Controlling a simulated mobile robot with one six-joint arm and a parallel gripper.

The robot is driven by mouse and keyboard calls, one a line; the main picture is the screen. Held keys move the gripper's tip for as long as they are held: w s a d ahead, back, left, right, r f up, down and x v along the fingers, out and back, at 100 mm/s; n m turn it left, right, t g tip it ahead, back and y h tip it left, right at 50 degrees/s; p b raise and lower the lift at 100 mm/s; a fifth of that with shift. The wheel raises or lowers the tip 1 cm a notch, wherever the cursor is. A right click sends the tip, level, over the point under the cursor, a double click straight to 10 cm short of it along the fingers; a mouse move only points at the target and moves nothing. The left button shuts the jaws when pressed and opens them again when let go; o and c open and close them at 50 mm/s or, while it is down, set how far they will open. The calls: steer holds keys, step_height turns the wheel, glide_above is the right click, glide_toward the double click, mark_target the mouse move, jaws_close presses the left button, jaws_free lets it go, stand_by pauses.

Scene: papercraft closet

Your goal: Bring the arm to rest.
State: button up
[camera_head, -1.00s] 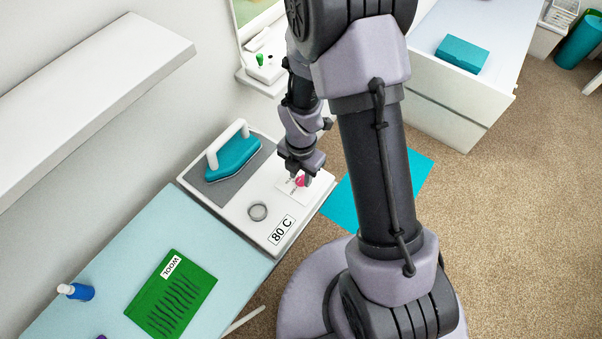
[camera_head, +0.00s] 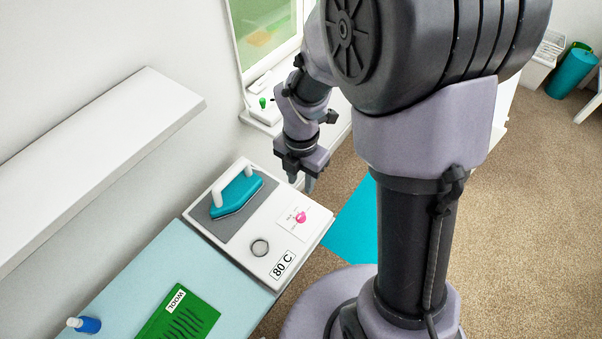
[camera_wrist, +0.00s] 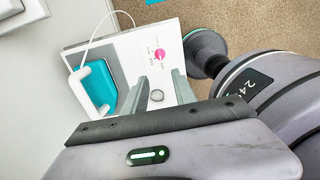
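My gripper (camera_head: 301,185) hangs in the air over the far end of the white ironing station (camera_head: 218,247), fingers pointing down. In the wrist view my gripper (camera_wrist: 160,88) shows two grey fingers set apart with nothing between them, so it is open and empty. A pink item (camera_head: 300,217) lies on a small white card (camera_head: 291,228) on the station, below and apart from the fingers. It also shows in the wrist view (camera_wrist: 160,54).
A teal iron (camera_head: 237,196) stands on the station's grey pad, beside a round dial (camera_head: 260,248) and an "80 C" label (camera_head: 282,265). A green wool cloth (camera_head: 190,318) and a blue bottle (camera_head: 89,325) are on the pale blue board. A white shelf (camera_head: 100,155) juts from the left wall.

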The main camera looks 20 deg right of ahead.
steer(key=shift+r, duration=0.1)
stand_by(0.3)
steer(key=s+a+r+m+t+b, duration=0.1)
steer(key=s+m+b, duration=0.3)
steer(key=m, duration=0.6)
steer(key=s+a+r+m+t+y+b, duration=0.1)
steer(key=s+r+m+t+b, duration=0.1)
steer(key=m, duration=0.8)
steer(key=s+a+r+m+t+y+b, duration=0.1)
steer(key=s+r+m+t+b, duration=0.1)
steer(key=s+m+b, duration=0.5)
steer(key=m+b, duration=0.1)
steer(key=m, duration=0.1)
steer(key=shift+a+r+m+t+b, duration=0.15)
steer(key=shift+m+t+b, duration=0.15)
steer(key=shift+m+t, duration=0.1)
steer(key=shift+s, duration=0.15)
